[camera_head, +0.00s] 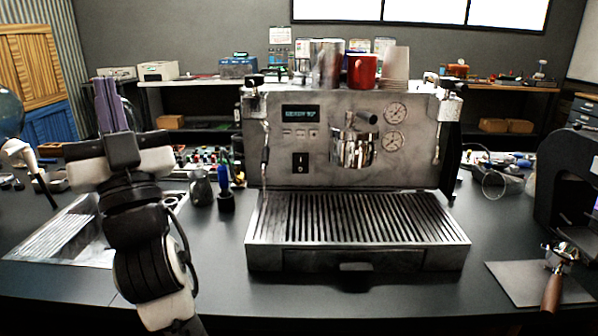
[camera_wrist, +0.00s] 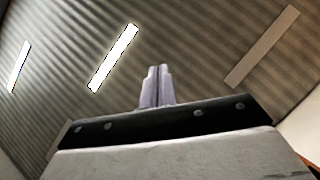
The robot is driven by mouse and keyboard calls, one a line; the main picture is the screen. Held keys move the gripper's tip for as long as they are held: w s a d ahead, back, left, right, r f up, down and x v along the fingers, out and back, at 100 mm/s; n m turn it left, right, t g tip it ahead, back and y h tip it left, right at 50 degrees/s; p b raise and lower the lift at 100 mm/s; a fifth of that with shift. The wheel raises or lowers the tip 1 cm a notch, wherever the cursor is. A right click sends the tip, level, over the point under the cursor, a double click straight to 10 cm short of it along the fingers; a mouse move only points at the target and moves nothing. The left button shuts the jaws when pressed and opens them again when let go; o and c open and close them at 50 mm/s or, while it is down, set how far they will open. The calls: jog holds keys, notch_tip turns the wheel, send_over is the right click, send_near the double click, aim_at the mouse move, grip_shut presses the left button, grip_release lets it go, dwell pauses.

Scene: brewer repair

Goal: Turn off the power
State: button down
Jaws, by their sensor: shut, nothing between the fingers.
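The espresso machine (camera_head: 350,110) stands on the dark table in the middle of the head view. Its display (camera_head: 300,113) is lit with text that seems to read "READY" and a number. A black power switch (camera_head: 300,163) sits on the front panel, below a row of small buttons and left of the group head (camera_head: 353,148). My gripper (camera_head: 106,82) is raised at the left of the machine, well apart from the switch, and points up. In the wrist view my gripper (camera_wrist: 156,70) has its fingers together with nothing between them, against the corrugated ceiling.
The drip tray (camera_head: 358,232) juts forward below the panel. A steam wand (camera_head: 265,148) hangs left of the switch. A grey pitcher (camera_head: 201,188) and a dark-based blue tool (camera_head: 225,185) stand between my arm and the machine. A portafilter (camera_head: 556,275) lies at right.

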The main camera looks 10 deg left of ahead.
aim_at(299, 168)
jog(key=w+d+f+m+h+b, duration=0.1)
jog(key=w+d+m+h, duration=0.2)
jog(key=w+m+h, duration=0.25)
jog(key=w+d+f+m+t+h, duration=0.1)
jog(key=w+d+m+h, duration=0.3)
jog(key=w, duration=0.3)
jog(key=w+d+f+m+h+b, duration=0.1)
jog(key=w+d+f+m+h, duration=0.1)
jog(key=w+m+h, duration=0.35)
jog(key=w+d+f+m+g+h, duration=0.1)
jog(key=w+d+f+m+g, duration=0.2)
jog(key=f, duration=0.3)
jog(key=w+d+f+m+g+h+b, duration=0.1)
jog(key=w+d+f+m+g+h, duration=0.1)
jog(key=w+d+f+m+g, duration=0.2)
notch_tip(299, 168, down, 3)
jog(key=shift+w+d+r+m+g+h, duration=0.1)
jog(key=shift+w+d+m+g+h, duration=0.2)
jog(key=shift+d+m+g, duration=0.75)
jog(key=shift+a, duration=0.15)
jog(key=p+x, duration=0.3)
jog(key=x, duration=1)
jog(key=shift+w+a+f, duration=0.2)
jog(key=shift+w+f, duration=0.05)
jog(key=shift+f, duration=0.05)
jog(key=shift+w+f, duration=0.15)
